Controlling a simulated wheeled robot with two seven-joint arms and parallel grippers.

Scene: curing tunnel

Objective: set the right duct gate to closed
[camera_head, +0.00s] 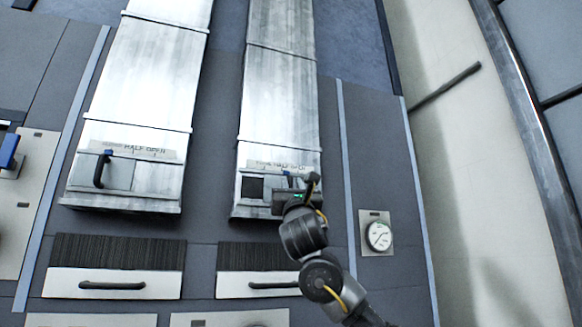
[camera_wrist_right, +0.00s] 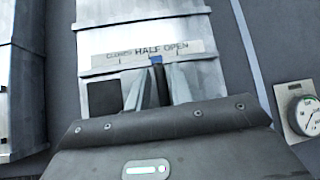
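The right duct (camera_head: 280,95) is a silver metal column with a gate at its lower end. A scale strip above the gate reads closed, half, open from left to right; it also shows in the right wrist view (camera_wrist_right: 148,54). The blue-topped gate handle (camera_wrist_right: 157,60) stands just under the half mark. A dark square opening (camera_wrist_right: 104,97) shows to its left. My right gripper (camera_head: 297,182) is at the handle, its fingers close on both sides and apparently shut on it. The fingers hide most of the handle. My left gripper is not in view.
The left duct (camera_head: 150,75) has its own gate with a dark handle (camera_head: 102,168). A round gauge (camera_head: 379,235) is mounted right of my right arm. Drawers with black pulls (camera_head: 112,285) lie below the ducts. A pale wall (camera_head: 455,160) stands at the right.

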